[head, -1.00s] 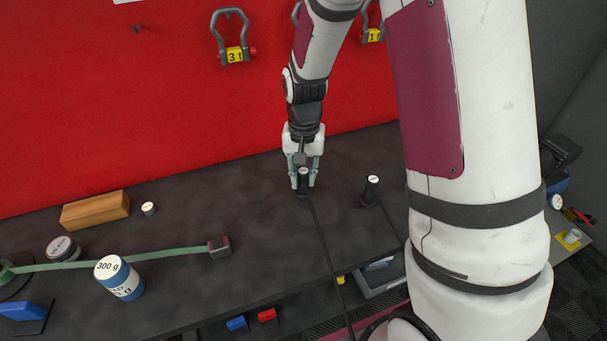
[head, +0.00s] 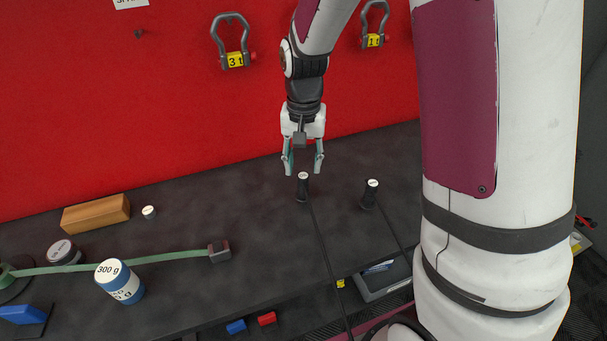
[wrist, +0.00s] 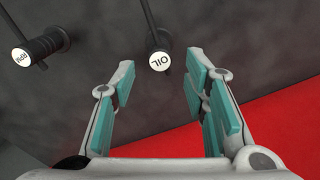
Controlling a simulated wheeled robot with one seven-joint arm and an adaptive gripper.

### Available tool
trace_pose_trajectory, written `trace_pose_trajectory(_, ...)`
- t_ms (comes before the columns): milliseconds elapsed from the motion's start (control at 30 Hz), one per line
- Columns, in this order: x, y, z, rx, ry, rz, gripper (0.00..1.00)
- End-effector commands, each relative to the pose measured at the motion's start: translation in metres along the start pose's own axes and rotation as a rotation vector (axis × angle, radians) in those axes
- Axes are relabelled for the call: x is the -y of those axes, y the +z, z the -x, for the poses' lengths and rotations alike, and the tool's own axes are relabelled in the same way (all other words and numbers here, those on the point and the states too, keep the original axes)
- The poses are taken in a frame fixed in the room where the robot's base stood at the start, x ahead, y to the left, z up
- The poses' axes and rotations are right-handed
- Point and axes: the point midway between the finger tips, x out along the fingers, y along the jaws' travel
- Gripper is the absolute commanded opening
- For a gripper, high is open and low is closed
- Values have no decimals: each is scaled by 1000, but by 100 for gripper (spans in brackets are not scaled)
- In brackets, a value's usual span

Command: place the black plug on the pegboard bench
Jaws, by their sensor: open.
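A black plug (head: 303,188) with a white top stands upright on the dark bench (head: 200,190), its cable running toward the front edge. In the wrist view its top reads OIL (wrist: 160,58). My gripper (head: 303,168) is open and empty, just above and behind this plug, with its fingers apart from it. The wrist view shows the plug beyond the gap between the open fingers (wrist: 160,82). A second black plug (head: 370,194) stands to the right, also cabled; its top appears to read RPM in the wrist view (wrist: 40,48). The red pegboard (head: 130,110) rises behind the bench.
A wooden block (head: 96,213), a small white-topped weight (head: 149,212), a blue 300 g weight (head: 121,283) and a green strap (head: 165,256) occupy the left of the bench. Shackles (head: 232,45) hang on the board. Bench around the plugs is clear.

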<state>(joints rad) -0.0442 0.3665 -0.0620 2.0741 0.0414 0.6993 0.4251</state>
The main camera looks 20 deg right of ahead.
Motion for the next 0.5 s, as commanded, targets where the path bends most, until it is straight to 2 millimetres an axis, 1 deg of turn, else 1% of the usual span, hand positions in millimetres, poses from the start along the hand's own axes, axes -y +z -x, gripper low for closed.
trace_pose_trajectory(33,0,-1,12,-5,-2,0,41)
trace_pose_trajectory(200,0,0,42,-2,-1,0,41)
trace_pose_trajectory(300,0,0,53,-1,0,0,41)
trace_pose_trajectory(400,0,0,60,-1,0,0,41)
trace_pose_trajectory(500,-2,4,70,-7,-5,9,41)
